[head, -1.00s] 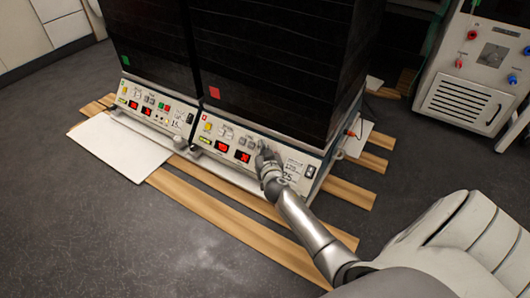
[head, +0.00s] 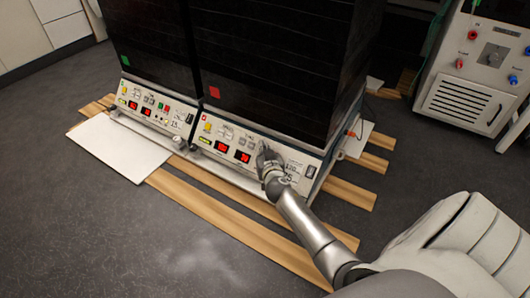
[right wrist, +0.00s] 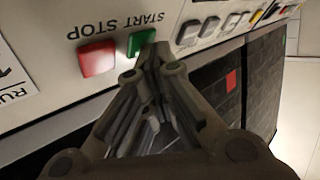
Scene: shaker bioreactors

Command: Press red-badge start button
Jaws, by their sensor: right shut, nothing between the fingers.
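The red badge (head: 214,92) is a square on the dark front of the right shaker unit; it also shows in the right wrist view (right wrist: 231,80). Below it is that unit's pale control panel (head: 228,135). In the right wrist view, the green button (right wrist: 141,42) under the START label sits beside the red STOP button (right wrist: 98,57). My right gripper (head: 264,153) is shut and empty at the panel. In the right wrist view its fingertips (right wrist: 153,66) are close beside the green button; I cannot tell whether they touch it. My left gripper is not in view.
The left shaker unit carries a green badge (head: 126,61) and a similar panel with lit displays. Other pale buttons (right wrist: 188,33) are close beside the fingertips. Wooden planks (head: 215,213) and a white board (head: 120,148) lie on the floor in front. A white machine (head: 470,85) stands at right.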

